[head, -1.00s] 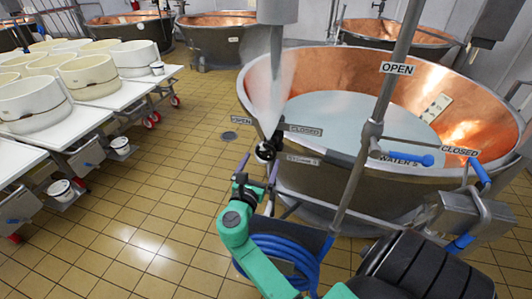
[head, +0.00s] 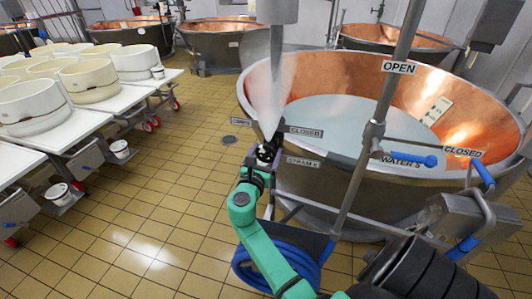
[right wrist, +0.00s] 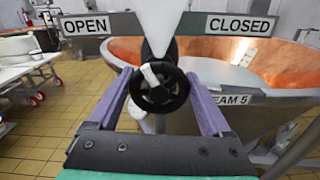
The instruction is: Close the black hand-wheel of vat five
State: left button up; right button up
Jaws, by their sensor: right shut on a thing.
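The black hand-wheel (right wrist: 160,96) shows in the middle of the right wrist view, below a steam valve. A white mark on it points up and a little left, towards the OPEN plate (right wrist: 85,25). The CLOSED plate (right wrist: 238,25) is at the right. My right gripper (right wrist: 159,80) has its purple fingers on either side of the wheel and is shut on it. In the head view the wheel (head: 266,153) is small and partly hidden by my right gripper (head: 262,162). Vat five (head: 340,185), copper inside, stands behind it. My left gripper is not in view.
White steam (head: 268,85) rises beside the vat, above the wheel. A water pipe with a blue lever (head: 412,159) stands to the right. A blue hose coil (head: 285,262) hangs below.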

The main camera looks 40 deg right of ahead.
jog(key=shift+f, duration=0.1)
jog(key=m+b, duration=0.1)
jog(key=m, duration=0.1)
jog(key=m+b, duration=0.2)
jog(key=shift+s+f, duration=0.1)
jog(key=shift+f, duration=0.1)
jog(key=m+b, duration=0.3)
jog(key=m, duration=0.1)
jog(key=shift+d+f+m+b, duration=0.1)
jog(key=shift+f+m+b, duration=0.05)
jog(key=shift+m+b, duration=0.2)
jog(key=m+b, duration=0.4)
jog(key=shift+s+f, duration=0.1)
jog(key=shift+f, duration=0.05)
jog(key=shift+m+b, duration=1.45)
jog(key=shift+m, duration=0.6)
jog(key=o, duration=1.2)
jog(key=shift+c, duration=0.2)
jog(key=shift+r, duration=0.2)
